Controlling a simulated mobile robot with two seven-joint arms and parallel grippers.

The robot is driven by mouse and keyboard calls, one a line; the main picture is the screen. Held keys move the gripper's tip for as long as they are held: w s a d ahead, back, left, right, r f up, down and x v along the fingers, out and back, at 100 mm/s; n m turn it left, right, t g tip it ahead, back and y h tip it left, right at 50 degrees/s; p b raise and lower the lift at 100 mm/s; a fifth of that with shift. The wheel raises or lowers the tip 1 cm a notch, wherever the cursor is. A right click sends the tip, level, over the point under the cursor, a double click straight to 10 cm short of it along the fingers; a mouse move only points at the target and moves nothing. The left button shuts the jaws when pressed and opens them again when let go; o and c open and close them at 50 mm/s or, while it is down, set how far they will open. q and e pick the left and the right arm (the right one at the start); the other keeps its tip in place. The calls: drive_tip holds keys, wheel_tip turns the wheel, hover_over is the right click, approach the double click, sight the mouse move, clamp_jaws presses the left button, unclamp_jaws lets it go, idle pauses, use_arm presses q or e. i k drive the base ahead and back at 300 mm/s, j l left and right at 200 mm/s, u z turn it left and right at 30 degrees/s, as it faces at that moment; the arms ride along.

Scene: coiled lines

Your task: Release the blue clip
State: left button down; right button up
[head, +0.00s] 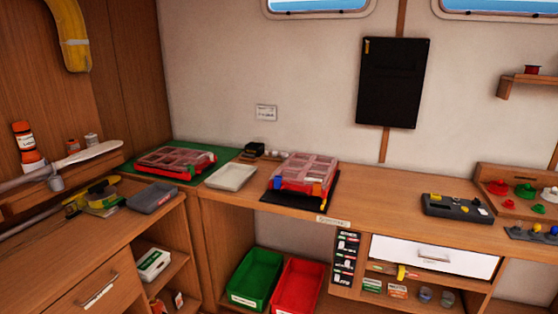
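The blue clip (277,182) is a small blue piece on the front left of a red organizer case (300,178) with a clear, divided lid. An orange-yellow clip (317,189) sits at the front right of the same case. The lid looks closed, and the case rests on a black mat (293,199) on the wooden counter. The blue clip is too small to tell whether it is fastened or loose. Neither of my grippers is in view.
A similar red case (174,160) lies on a green mat (211,157) to the left. A white tray (231,177) stands between the cases. A dark grey box (456,208) is farther right. The counter between (385,190) is clear. Green (256,278) and red bins (298,285) stand below.

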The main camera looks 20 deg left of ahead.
sight(278, 179)
drive_tip(key=i+u, duration=0.15)
drive_tip(key=i, duration=0.4)
drive_tip(key=i+u, duration=0.2)
drive_tip(key=i, duration=0.3)
drive_tip(key=i+l+u, duration=0.15)
drive_tip(key=i, duration=0.4)
drive_tip(key=i+l+u, duration=0.15)
drive_tip(key=i, duration=0.35)
